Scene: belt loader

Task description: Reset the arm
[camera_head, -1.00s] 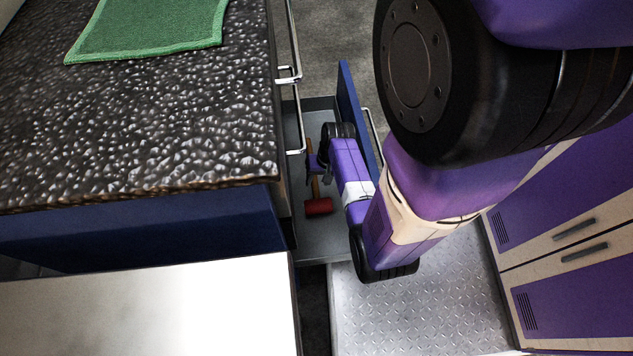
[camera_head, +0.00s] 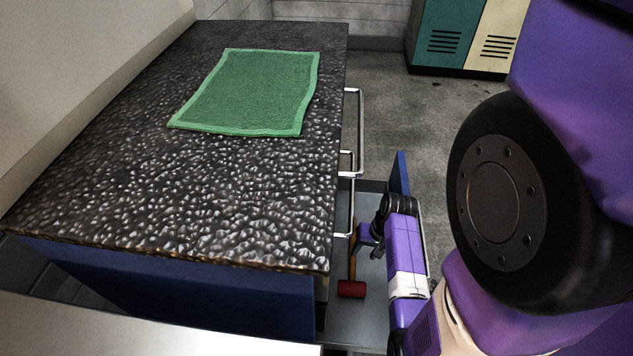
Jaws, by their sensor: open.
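My purple arm comes in from the right and reaches down to the open drawer (camera_head: 345,328) of the blue cabinet. My gripper (camera_head: 368,246) is at the drawer, small and partly hidden by my own wrist. It is open, beside the wooden handle of a red-headed mallet (camera_head: 351,289). The mallet lies in the drawer. Whether the fingers touch the handle cannot be told from here.
The blue cabinet (camera_head: 200,295) has a dark, bumpy top (camera_head: 230,190) with a green cloth (camera_head: 250,92) on it. Metal handles (camera_head: 358,130) stick out from its front. A teal and cream locker (camera_head: 460,35) stands at the back. Grey floor (camera_head: 420,115) lies clear between.

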